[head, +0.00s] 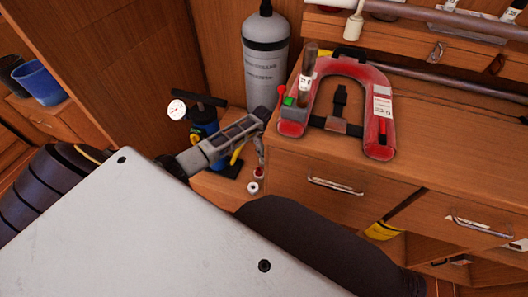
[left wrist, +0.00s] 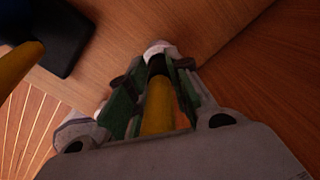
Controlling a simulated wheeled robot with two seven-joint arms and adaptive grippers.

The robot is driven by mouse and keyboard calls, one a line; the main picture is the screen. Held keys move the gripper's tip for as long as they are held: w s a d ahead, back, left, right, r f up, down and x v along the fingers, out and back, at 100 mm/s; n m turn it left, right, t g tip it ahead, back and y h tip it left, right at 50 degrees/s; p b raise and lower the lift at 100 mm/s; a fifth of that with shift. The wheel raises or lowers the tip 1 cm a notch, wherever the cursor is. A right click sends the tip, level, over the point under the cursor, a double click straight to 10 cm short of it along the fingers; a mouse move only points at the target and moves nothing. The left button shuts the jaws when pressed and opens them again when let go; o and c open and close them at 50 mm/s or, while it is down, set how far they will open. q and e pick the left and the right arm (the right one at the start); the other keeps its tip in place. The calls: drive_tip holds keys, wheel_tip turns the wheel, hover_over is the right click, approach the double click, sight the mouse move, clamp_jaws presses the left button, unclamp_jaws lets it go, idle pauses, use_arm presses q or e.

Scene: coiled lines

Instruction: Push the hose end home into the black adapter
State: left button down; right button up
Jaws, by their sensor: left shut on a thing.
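My left gripper (head: 262,122) reaches from the left past the pump in the head view. In the left wrist view the gripper (left wrist: 158,78) has its fingers closed around a yellow hose (left wrist: 158,105), which runs forward between the green pads. A dark part (left wrist: 156,66) shows at the hose's far end, close to a pale piece at the fingertips. I cannot tell whether the dark part is the hose end or the black adapter, or whether they are joined. In the head view a bit of yellow hose (head: 237,155) shows below the gripper. My right gripper is not in view.
A pump with a blue body (head: 205,130), black handle and white gauge (head: 177,108) stands behind my arm. A grey cylinder (head: 265,60) stands behind. A red life vest (head: 378,130) lies on the wooden cabinet top (head: 440,130). Small red and white pieces (head: 257,174) show below the gripper.

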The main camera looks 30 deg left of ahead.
use_arm(q)
drive_tip(key=shift+r+p, duration=2)
drive_tip(key=shift+r, duration=0.05)
drive_tip(key=shift+s+f, duration=0.1)
drive_tip(key=shift+s, duration=0.05)
